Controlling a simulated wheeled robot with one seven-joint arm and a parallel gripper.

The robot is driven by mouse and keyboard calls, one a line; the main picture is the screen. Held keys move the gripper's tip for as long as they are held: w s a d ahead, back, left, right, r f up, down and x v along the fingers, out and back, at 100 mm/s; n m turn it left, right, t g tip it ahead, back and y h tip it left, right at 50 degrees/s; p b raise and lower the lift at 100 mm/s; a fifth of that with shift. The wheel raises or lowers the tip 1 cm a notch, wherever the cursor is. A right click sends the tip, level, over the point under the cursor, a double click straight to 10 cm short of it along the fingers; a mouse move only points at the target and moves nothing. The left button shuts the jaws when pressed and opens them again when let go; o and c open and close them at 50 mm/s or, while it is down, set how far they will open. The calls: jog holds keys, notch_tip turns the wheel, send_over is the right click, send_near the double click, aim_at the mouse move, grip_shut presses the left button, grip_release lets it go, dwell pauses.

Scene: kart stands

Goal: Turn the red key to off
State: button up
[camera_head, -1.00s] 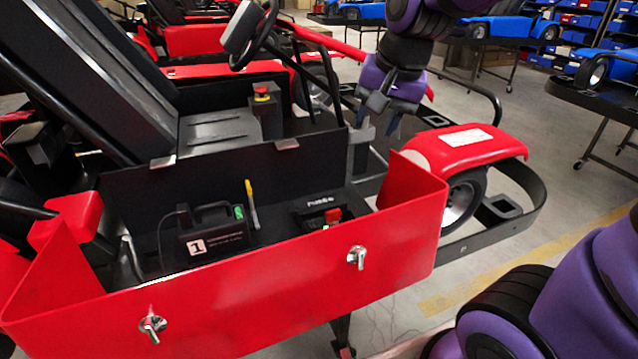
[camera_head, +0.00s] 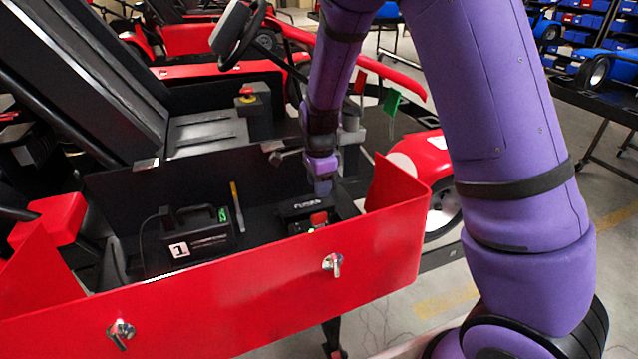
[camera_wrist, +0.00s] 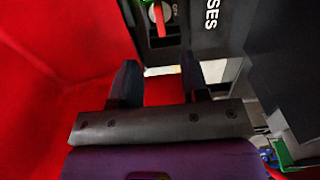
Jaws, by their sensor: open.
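The red key (camera_head: 319,218) sits on a small black box labelled "FUSES" (camera_head: 305,205) inside the kart's red side pod. In the wrist view the key (camera_wrist: 160,18) is a red and white knob near the top edge, beside an "OFF" mark, with a green glow by it. My gripper (camera_head: 322,188) is just above and behind the key in the head view. In the wrist view its two dark fingers (camera_wrist: 160,75) are apart and empty, with the key beyond their tips. It does not appear to touch the key.
The red side panel (camera_head: 215,280) with two silver fasteners stands in front of the box. A red emergency button (camera_head: 247,92) stands behind. Green (camera_head: 392,103) and red tags hang nearby.

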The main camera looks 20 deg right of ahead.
aim_at(319, 214)
notch_tip(319, 214, down, 11)
dwell(0.6)
grip_shut()
jog(key=n, duration=0.4)
jog(key=shift+n, duration=1)
jog(key=n, duration=0.6)
